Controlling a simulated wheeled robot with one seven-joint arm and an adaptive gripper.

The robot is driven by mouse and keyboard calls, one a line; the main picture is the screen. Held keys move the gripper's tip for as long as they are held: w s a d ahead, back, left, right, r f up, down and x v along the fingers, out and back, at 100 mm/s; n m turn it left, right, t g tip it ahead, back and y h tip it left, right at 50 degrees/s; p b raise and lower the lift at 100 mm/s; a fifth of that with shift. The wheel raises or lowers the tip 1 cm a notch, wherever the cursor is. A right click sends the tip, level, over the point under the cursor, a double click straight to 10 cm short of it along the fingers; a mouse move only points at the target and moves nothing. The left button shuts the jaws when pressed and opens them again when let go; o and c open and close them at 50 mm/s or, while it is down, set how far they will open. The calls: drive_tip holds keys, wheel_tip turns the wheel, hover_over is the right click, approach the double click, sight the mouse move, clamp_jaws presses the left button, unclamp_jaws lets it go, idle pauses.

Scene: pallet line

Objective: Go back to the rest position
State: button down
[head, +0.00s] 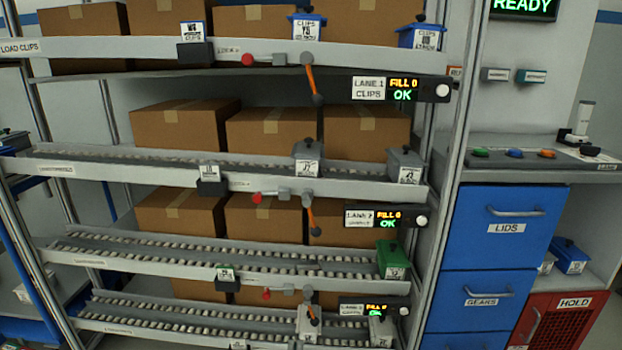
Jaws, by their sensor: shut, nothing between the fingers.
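My gripper and arm do not show in the head view, so I cannot see their pose. The view faces a flow rack with several tilted roller lanes, among them a middle lane (120,158) and a lower lane (150,243). A blue bin labelled CLIPS (307,28) sits on the top lane, with another blue bin (420,38) at its right end. A grey bin (406,165) stands at the right end of the lane below. A green bin (391,259) stands at the right end of the lower lane.
Cardboard boxes (180,127) fill the space behind the lanes. Orange levers (313,85) hang from the lane fronts. At right stand a blue drawer cabinet (505,250), a button panel (530,152) and a red HOLD box (565,320). A READY display (523,8) hangs above.

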drive_tip(key=w+d+r+m+g+h, duration=0.1)
drive_tip(key=d+r+m+g+h, duration=0.1)
drive_tip(key=d+r+m+h, duration=0.55)
drive_tip(key=w+d+r+m+g+h, duration=0.15)
drive_tip(key=d+r+m+h, duration=0.3)
drive_tip(key=r+m, duration=0.6)
drive_tip(key=s+d+r+m+g, duration=0.6)
drive_tip(key=s+d+r+m, duration=0.1)
drive_tip(key=d+r+m, duration=0.15)
drive_tip(key=s+d+r+m+g, duration=0.6)
drive_tip(key=d+r+m+g, duration=0.1)
drive_tip(key=r, duration=0.3)
drive_tip(key=s+d+r+m+g+y, duration=0.25)
drive_tip(key=s+m, duration=0.25)
drive_tip(key=s, duration=0.3)
drive_tip(key=s+d+r+m+g+y, duration=0.1)
drive_tip(key=s+r+m+y, duration=0.25)
drive_tip(key=s+m, duration=0.4)
drive_tip(key=s+a+r+m+t+y, duration=0.1)
drive_tip(key=s+a+m+y, duration=0.25)
drive_tip(key=s, duration=0.55)
drive_tip(key=s+a+r+m+t+y, duration=0.1)
drive_tip(key=s+a+m+y, duration=0.25)
drive_tip(key=s, duration=0.55)
wheel_tip(320, 180, up, 29)
drive_tip(key=t+p, duration=0.4)
drive_tip(key=p, duration=2.3)
drive_tip(key=shift+a+r+m, duration=0.15)
drive_tip(key=shift+a+m, duration=0.05)
drive_tip(key=shift+m, duration=0.1)
